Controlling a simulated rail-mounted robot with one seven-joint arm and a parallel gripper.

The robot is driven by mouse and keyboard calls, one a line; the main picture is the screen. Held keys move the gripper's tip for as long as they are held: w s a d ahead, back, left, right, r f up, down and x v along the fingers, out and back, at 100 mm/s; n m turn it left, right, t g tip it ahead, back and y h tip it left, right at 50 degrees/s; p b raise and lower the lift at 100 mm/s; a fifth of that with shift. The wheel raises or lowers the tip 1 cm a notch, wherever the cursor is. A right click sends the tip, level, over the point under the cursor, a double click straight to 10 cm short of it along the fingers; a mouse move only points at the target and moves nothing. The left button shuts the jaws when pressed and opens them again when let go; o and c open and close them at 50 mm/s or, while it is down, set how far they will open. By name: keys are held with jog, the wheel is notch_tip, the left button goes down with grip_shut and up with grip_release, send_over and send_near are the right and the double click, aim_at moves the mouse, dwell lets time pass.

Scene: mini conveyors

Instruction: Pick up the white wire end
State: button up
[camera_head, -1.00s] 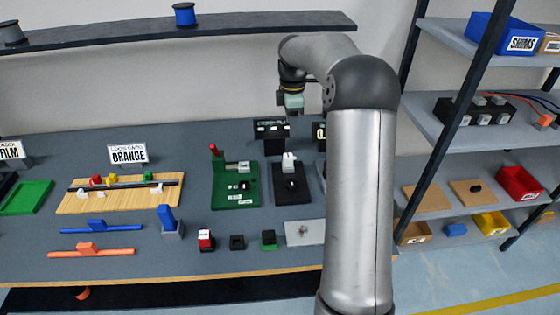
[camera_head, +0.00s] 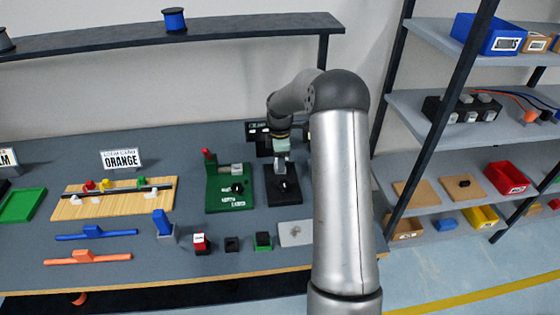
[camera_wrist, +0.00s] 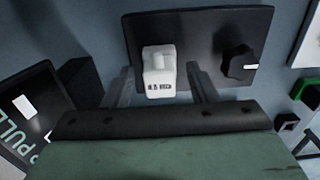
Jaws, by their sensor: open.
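My gripper (camera_head: 281,158) is open above the black fixture (camera_head: 284,196) at the middle right of the bench. In the wrist view, my gripper's fingers (camera_wrist: 160,68) stand on either side of a white block (camera_wrist: 158,72) with a partly readable "0.5" label. The block stands on the fixture's black plate (camera_wrist: 205,28), beside a black knob (camera_wrist: 238,65). I cannot tell whether the block is the white wire end or whether the fingers touch it. A small white piece (camera_head: 150,194) also shows on the wooden board (camera_head: 110,203) at left.
A green fixture (camera_head: 215,185) stands close left of the black one. Small blocks and a grey plate (camera_head: 294,232) lie in front. Signs stand behind my gripper. A shelf rack (camera_head: 445,112) stands at right, and an overhead shelf (camera_head: 230,28) runs along the back.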

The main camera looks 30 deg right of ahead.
jog(key=shift+f, duration=0.1)
jog(key=c, duration=1.1)
jog(key=shift+c, duration=0.2)
